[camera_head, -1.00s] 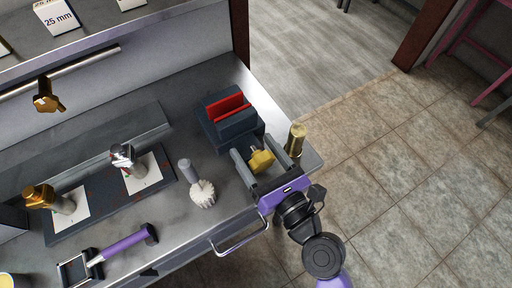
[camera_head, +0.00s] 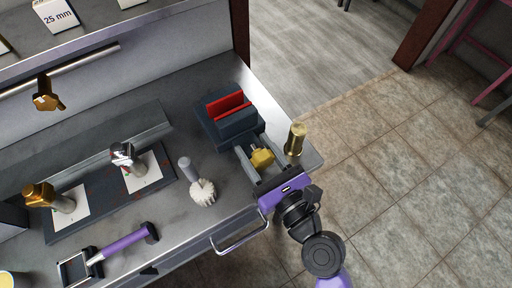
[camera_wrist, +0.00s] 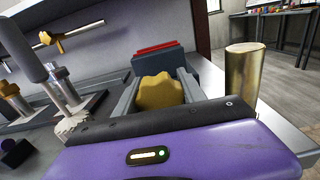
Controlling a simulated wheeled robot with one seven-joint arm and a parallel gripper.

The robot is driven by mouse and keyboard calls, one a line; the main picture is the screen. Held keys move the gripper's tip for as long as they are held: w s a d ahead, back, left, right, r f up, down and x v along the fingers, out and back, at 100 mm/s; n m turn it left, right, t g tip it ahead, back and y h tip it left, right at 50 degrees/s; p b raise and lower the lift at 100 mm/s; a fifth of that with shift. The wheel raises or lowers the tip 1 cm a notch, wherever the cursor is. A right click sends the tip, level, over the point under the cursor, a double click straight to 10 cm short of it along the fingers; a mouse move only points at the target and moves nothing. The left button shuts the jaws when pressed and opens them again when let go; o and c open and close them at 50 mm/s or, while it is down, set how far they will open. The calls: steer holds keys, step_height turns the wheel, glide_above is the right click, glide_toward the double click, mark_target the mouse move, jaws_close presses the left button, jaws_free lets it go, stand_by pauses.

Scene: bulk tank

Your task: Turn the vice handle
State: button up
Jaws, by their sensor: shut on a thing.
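The vice (camera_head: 229,122) is a dark block with red jaw faces near the right end of the metal bench. Its yellow handle (camera_head: 262,158) is a lobed knob on the side facing me. My gripper (camera_head: 261,157) is shut on the handle, with one grey finger on each side of it. In the wrist view the handle (camera_wrist: 160,92) fills the space between the fingers, and the vice's red jaw top (camera_wrist: 157,48) shows behind it.
A brass cylinder (camera_head: 296,140) stands close to the right of my gripper, near the bench edge. A drawer-like handle (camera_head: 240,238) juts from the bench front.

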mark_target(265, 164)
steer(key=shift+n+b, duration=0.3)
steer(key=shift+n, duration=1.9)
steer(key=o, duration=1.4)
steer(key=shift+c, duration=0.2)
steer(key=shift+s, duration=0.15)
steer(key=shift+s+d+f, duration=0.15)
steer(key=shift+s+d, duration=0.05)
steer(key=shift+s, duration=0.1)
steer(key=b+v, duration=0.2)
steer(key=v, duration=0.4)
steer(key=shift+s+d+r, duration=0.2)
steer(key=shift+s+d, duration=0.15)
